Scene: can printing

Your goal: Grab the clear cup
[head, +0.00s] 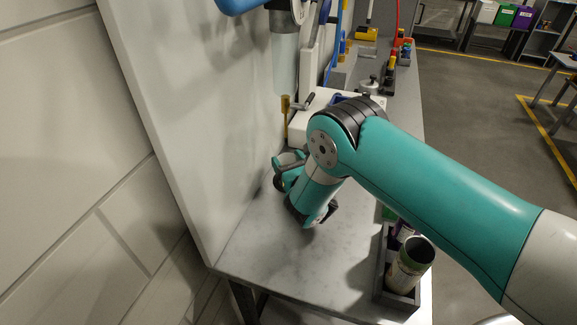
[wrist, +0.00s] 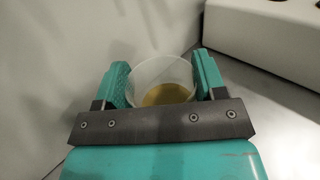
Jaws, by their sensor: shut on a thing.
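The clear cup (wrist: 163,75) is in the wrist view, between the two teal fingers of my gripper (wrist: 162,84). It is translucent, with a yellowish bottom or contents seen through its open top. The fingers press on its left and right sides, so my gripper is shut on it. In the head view my gripper (head: 283,172) is low beside the white wall panel, over the left side of the bench. The cup is hard to make out there, mostly hidden by the gripper and arm.
A dark tray (head: 379,283) with cans, one of them open-topped (head: 409,266), stands at the bench's front right. A white machine (head: 303,122) is behind my gripper. A clear cylinder (head: 285,65) hangs on the wall panel. The bench (head: 290,255) is bare in front.

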